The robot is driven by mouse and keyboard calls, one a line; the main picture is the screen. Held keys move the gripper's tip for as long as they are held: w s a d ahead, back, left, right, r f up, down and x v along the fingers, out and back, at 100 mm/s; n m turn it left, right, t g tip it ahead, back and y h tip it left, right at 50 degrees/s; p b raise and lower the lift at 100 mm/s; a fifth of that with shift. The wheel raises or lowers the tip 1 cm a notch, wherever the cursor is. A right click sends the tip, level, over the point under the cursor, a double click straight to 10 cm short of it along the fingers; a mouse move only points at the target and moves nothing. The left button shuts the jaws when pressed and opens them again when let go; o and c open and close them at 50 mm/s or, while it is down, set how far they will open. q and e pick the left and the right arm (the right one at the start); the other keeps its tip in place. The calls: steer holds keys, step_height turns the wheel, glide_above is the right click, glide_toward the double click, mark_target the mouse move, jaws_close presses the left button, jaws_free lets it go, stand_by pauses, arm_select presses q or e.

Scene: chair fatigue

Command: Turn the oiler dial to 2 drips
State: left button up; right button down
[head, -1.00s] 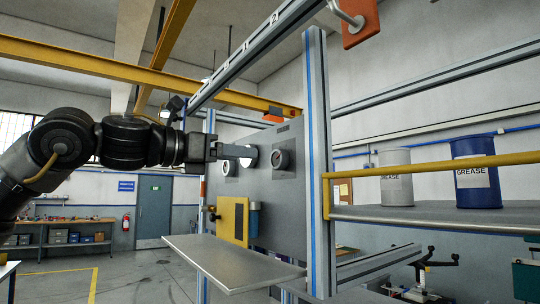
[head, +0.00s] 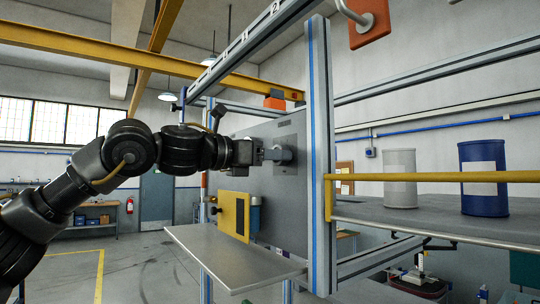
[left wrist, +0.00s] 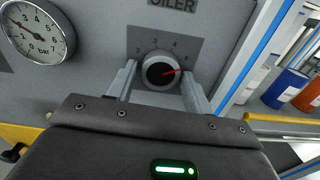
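The oiler dial (left wrist: 160,70) is a round light knob with a dark centre and a red pointer, under the OILER label in the left wrist view. Its pointer is aimed right, near the 5 of the number scale. My left gripper (left wrist: 158,77) is open, one finger on each side of the dial; I cannot tell whether they touch it. In the head view my left gripper (head: 273,155) is at the grey panel (head: 285,205) and partly hides the dial. My right gripper is not in view.
A yellow box (head: 234,214) is on the panel below, above a metal shelf (head: 230,260). A blue-striped post (head: 319,150) stands close right of the gripper. Grease drums (head: 484,178) stand on a railed platform.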

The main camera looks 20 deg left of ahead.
arm_select(q)
steer(key=c, duration=0.6)
steer(key=shift+n, duration=0.4)
steer(key=n+b, duration=0.4)
steer(key=n, duration=1.8)
steer(key=shift+n, duration=0.4)
steer(key=shift+b, duration=0.3)
steer(key=o, duration=1)
